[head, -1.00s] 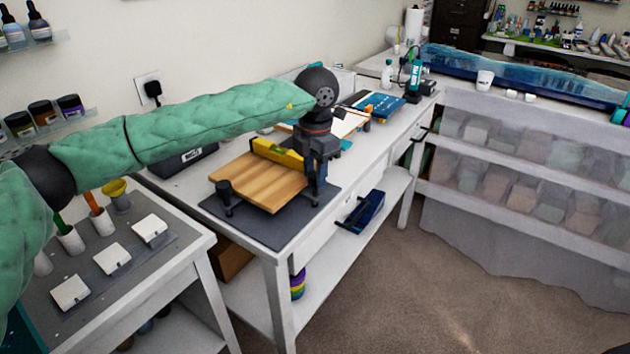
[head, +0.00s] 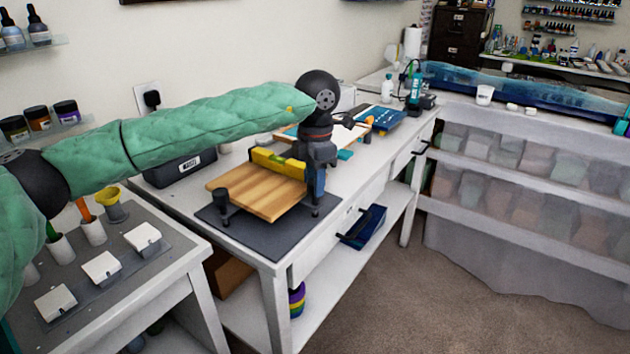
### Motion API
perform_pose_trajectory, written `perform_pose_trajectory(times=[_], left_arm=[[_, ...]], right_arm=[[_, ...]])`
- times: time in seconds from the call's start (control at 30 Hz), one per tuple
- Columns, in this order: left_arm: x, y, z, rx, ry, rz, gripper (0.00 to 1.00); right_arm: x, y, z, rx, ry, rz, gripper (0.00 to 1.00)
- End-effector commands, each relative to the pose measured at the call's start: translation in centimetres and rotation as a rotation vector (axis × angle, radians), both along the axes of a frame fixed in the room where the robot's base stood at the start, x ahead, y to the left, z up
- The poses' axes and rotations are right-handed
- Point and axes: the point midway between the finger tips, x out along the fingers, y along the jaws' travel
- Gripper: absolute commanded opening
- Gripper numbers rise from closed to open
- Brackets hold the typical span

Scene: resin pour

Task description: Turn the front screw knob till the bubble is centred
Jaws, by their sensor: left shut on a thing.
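A wooden board (head: 252,193) stands on screw feet on a dark mat (head: 268,237). A yellow spirit level (head: 276,162) lies along its back part; its bubble is too small to read. A black screw knob (head: 221,199) shows at the board's left corner. My left gripper (head: 316,192) points down at the board's right corner and is shut on the front screw knob there, which its fingers mostly hide. My right gripper is out of view.
Behind the board are a black labelled box (head: 182,164) and a blue book (head: 378,118). A side table (head: 180,235) at left holds white blocks and cups. A blue tray (head: 364,226) sits below the worktop. Carpet at right is clear.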

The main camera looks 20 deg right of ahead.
Motion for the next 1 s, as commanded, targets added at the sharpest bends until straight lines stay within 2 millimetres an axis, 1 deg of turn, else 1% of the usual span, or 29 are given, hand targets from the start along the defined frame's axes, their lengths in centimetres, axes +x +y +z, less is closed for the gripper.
perform_pose_trajectory(times=[0.03, 0.2, 0.23, 0.33, 0.67, 0.77, 0.87, 1.0], left_arm=[[-0.2, 0.0, -0.4, 0.004, 0.005, -0.003, 0.09], [-0.2, 0.0, -0.4, 0.004, 0.005, -0.003, 0.09], [-0.2, 0.0, -0.4, 0.004, 0.005, -0.003, 0.34], [-0.2, -0.1, -0.4, 0.003, 0.004, -0.002, 0.53], [-0.1, 0.0, 0.1, 0.001, 0.001, 0.000, 0.54], [0.0, -0.1, 0.9, 0.000, 0.000, 0.000, 0.54], [0.0, -0.1, 2.3, 0.000, -0.001, 0.000, 0.54], [0.0, -0.2, 4.5, 0.001, 0.000, 0.000, 0.54]], right_arm=[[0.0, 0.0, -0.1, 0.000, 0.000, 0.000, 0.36], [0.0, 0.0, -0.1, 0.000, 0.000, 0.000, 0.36], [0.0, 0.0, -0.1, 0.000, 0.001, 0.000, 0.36], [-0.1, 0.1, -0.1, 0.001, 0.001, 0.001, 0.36], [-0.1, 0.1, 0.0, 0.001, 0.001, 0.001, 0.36], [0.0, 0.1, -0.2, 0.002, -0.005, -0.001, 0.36], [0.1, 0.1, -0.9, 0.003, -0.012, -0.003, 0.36], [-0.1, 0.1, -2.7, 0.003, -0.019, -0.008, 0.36]])
